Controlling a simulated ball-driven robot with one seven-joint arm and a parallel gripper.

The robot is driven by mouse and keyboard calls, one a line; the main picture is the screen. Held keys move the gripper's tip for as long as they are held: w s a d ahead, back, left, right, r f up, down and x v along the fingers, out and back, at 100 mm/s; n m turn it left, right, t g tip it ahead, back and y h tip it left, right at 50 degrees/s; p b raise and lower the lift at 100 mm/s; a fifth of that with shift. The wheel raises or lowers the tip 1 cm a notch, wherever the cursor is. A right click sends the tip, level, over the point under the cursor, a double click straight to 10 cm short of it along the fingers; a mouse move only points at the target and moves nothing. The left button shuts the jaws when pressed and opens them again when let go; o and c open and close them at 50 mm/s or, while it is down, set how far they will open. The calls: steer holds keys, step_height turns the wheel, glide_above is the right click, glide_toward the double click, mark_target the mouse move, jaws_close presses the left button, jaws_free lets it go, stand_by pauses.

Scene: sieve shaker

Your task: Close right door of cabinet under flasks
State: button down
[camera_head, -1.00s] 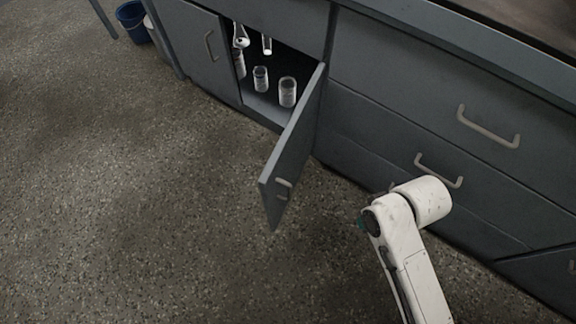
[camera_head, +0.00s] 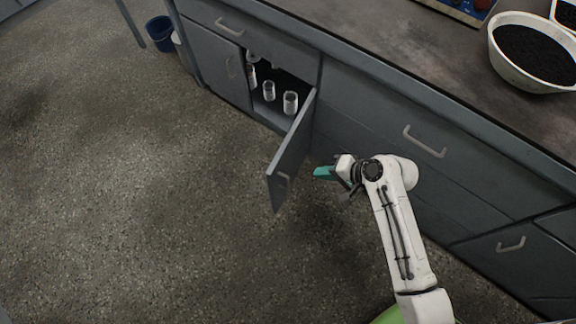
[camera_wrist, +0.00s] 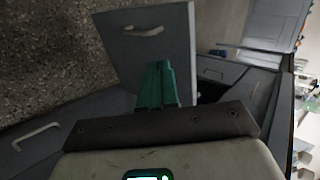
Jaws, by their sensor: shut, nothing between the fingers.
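The cabinet's right door (camera_head: 291,152) stands wide open, swung out from the cabinet front, with its handle (camera_head: 284,181) near the lower outer edge. My gripper (camera_head: 318,172), with teal fingers, is shut and empty, a little to the right of the door. In the wrist view the door (camera_wrist: 150,50) fills the area ahead of the shut fingers (camera_wrist: 157,75), and its handle shows (camera_wrist: 144,31). I cannot tell whether the fingertips touch it. Inside the open cabinet are glass flasks or beakers (camera_head: 290,102). The left door (camera_head: 217,62) is shut.
Grey drawers with handles (camera_head: 424,142) line the counter right of the opening, close behind my arm. A bowl of dark grains (camera_head: 530,82) stands on the countertop (camera_head: 420,50). A blue bin (camera_head: 160,33) is at the far left. The floor left of the door is clear.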

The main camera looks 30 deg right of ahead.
mark_target(278, 168)
steer(key=b+x, duration=0.1)
steer(key=x, duration=0.3)
steer(key=r+x, duration=0.1)
steer(key=x, duration=0.3)
steer(key=w+b+x, duration=0.1)
steer(key=x, duration=0.3)
steer(key=shift+w+a+r+b, duration=0.15)
steer(key=shift+a+r+b, duration=0.05)
steer(key=shift+a+b, duration=0.15)
steer(key=shift+w+a, duration=0.3)
steer(key=shift+w, duration=0.15)
